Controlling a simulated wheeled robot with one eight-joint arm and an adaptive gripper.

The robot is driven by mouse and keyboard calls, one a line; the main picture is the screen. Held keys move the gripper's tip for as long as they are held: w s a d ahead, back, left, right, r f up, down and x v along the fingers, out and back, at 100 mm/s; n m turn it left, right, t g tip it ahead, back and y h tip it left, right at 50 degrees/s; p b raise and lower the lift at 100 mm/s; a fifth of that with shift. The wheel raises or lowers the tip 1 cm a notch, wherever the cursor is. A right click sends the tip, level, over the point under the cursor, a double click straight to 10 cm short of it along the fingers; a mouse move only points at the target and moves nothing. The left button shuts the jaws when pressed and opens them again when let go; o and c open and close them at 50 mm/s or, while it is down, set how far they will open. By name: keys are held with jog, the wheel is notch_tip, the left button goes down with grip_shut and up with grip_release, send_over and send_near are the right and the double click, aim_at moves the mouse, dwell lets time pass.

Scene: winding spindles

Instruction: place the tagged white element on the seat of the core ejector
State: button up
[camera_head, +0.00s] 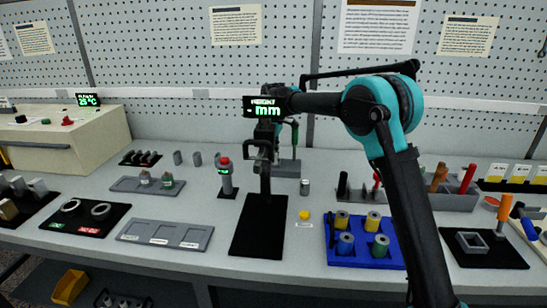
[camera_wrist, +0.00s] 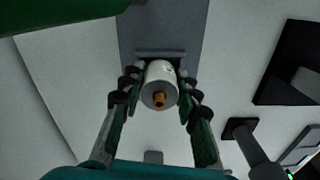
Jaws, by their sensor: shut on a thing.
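In the wrist view my gripper (camera_wrist: 160,80) is shut on a white cylindrical element (camera_wrist: 159,72) with an orange-brown core at its near end. The fingers press on both its sides. Any tag is hard to make out. Beyond the element is a grey plate with a raised edge (camera_wrist: 160,54), which looks like part of the core ejector; I cannot tell whether they touch. In the head view a grey base with an upright (camera_head: 287,168) stands behind the dark post and may be the ejector. My gripper (camera_head: 286,128) is mostly hidden there, and the element is not discernible.
A dark post with a mm display (camera_head: 262,107) stands on a black mat (camera_head: 258,235) in front of my gripper. A red-topped device (camera_head: 226,180) is left of it. A blue tray of spools (camera_head: 377,258) is at right front.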

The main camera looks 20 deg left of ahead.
jog(key=shift+f, duration=0.15)
jog(key=o, duration=1.2)
jog(key=shift+c, duration=0.2)
notch_tip(320, 180, up, 12)
jog(key=shift+r, duration=0.2)
